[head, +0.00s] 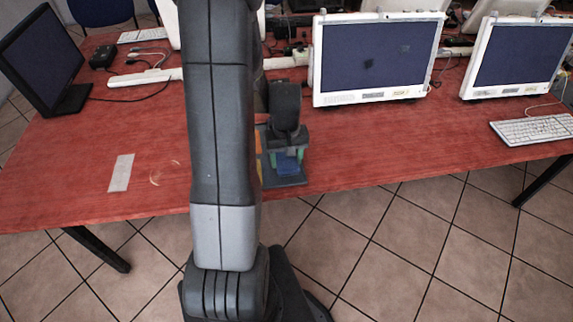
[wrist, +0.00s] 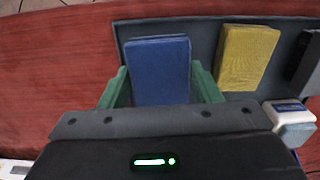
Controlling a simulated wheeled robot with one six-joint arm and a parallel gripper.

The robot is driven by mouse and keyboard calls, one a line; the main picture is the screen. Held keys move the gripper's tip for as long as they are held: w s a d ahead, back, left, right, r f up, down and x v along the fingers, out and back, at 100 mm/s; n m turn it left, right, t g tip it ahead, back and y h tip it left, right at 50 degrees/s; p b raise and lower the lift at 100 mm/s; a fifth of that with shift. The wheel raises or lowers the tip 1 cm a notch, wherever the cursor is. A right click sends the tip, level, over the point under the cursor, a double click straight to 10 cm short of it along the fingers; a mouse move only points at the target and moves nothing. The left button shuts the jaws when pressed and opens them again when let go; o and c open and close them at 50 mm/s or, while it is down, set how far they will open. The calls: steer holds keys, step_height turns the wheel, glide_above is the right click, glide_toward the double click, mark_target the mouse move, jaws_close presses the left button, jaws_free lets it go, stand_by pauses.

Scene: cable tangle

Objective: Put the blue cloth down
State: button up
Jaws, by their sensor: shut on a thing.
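The blue cloth (wrist: 157,70) is a flat folded rectangle between the green fingers of my gripper (wrist: 161,86) in the wrist view. My gripper is shut on it. In the head view the blue cloth (head: 288,166) shows small below my gripper (head: 286,156), over the dark grey tray (head: 292,182) near the table's front edge. The tray (wrist: 205,32) also lies behind the cloth in the wrist view. I cannot tell whether the cloth touches the tray.
A folded yellow cloth (wrist: 246,57) lies on the tray, right of the blue one. A dark grey item (wrist: 305,62) and a blue-and-white block (wrist: 290,118) are farther right. Monitors (head: 375,58) stand behind. The red table (head: 400,140) is clear to the right.

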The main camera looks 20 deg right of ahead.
mark_target(286, 161)
steer(key=shift+f, duration=1.55)
steer(key=o, duration=0.9)
steer(key=shift+f, duration=0.1)
steer(key=r, duration=1.3)
steer(key=shift+s+d+r, duration=0.15)
steer(key=shift+s+r, duration=0.1)
steer(key=shift+r, duration=0.1)
steer(key=f, duration=1.3)
steer(key=shift+w+f, duration=0.25)
steer(key=shift+f, duration=0.1)
